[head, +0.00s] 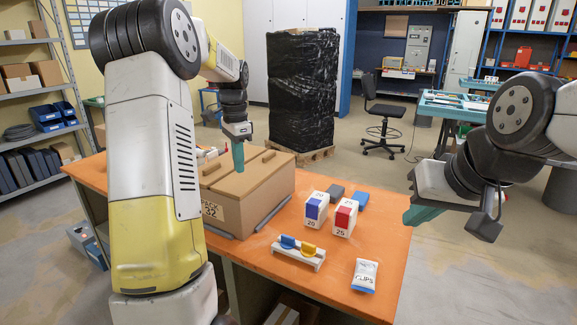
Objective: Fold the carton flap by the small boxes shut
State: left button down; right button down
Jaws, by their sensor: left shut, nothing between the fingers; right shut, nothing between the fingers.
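The brown carton (228,210), labelled 32, stands on the orange table left of the small boxes. Its top looks flat and closed, with two brown grips (269,155) on it. I cannot tell clearly whether the flap by the small boxes lies fully down. Two small white boxes stand to the right, one with a blue front (316,208) and one with a red front (344,218). My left gripper (239,179) is shut and empty, pointing down at the carton top; contact is unclear. My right gripper (414,217) is shut and empty, right of the table.
Grey strips (273,213) lie along the carton's base. A white holder (299,255) with blue and yellow pieces and a CLIPS packet (364,275) are near the front. My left arm hides the table's left part.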

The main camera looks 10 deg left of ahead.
pick_arm(q)
jog(key=shift+r, duration=0.1)
notch_tip(320, 180, up, 9)
dwell(0.7)
jog(key=s+d+r+n+t, duration=0.2)
jog(key=s+d, duration=0.1)
jog(key=s, duration=0.3)
jog(key=s+d+r+n+t, duration=0.1)
jog(key=s+d+r+n, duration=0.15)
jog(key=s, duration=0.35)
jog(key=s+d+f+n+t+h, duration=0.1)
jog(key=s+d+f+n, duration=0.1)
jog(key=s, duration=0.6)
jog(key=s+d+f+n+t+h, duration=0.1)
jog(key=s+d+f+n+t, duration=0.1)
jog(key=s, duration=0.5)
notch_tip(320, 180, down, 4)
jog(key=shift+s+d+r+n, duration=0.25)
jog(key=shift+s+d+n, duration=0.2)
jog(key=shift+d, duration=0.75)
